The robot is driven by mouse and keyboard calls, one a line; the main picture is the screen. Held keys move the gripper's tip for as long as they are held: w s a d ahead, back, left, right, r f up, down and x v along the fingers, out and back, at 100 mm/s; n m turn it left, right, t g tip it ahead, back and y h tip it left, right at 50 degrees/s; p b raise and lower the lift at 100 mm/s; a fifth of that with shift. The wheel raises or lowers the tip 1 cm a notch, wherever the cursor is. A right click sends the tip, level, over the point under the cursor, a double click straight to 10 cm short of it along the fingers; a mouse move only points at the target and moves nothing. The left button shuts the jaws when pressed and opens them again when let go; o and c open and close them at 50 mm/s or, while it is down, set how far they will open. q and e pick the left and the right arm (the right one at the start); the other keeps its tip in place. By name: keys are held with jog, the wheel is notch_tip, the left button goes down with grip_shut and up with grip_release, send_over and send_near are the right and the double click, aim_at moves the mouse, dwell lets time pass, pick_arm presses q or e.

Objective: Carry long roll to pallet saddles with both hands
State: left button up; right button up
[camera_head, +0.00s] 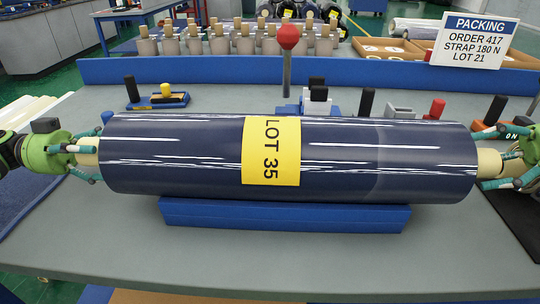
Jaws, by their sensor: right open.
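The long roll (340,150), dark blue in shiny wrap with a yellow LOT 35 label (271,151), lies level across the view. It rests on or just above a long blue support (285,217) on the grey table; the contact is hidden. A pale core end sticks out at the left (86,153) and at the right (488,162). My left gripper (88,155) has its teal fingers spread above and below the left core end. My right gripper (492,160) is open, its fingers around the right core end. No pallet with saddles can be made out.
A red-knobbed post (288,45) stands behind the roll. Small blocks and handled tools, including a blue tray (163,100), line the table's back near a blue rail (200,71). A PACKING sign (474,40) is at back right. The grey table (110,240) is clear in front.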

pick_arm(q)
jog(key=shift+d, duration=0.1)
pick_arm(e)
jog(key=shift+a, duration=0.1)
pick_arm(q)
jog(key=shift+c, duration=0.5)
pick_arm(e)
jog(key=shift+c, duration=0.5)
pick_arm(q)
jog(key=c, duration=1.4)
pick_arm(e)
jog(key=c, duration=1.4)
pick_arm(q)
grip_shut()
pick_arm(e)
grip_shut()
pick_arm(q)
jog(key=shift+f, duration=0.1)
pick_arm(e)
jog(key=shift+s+f, duration=0.1)
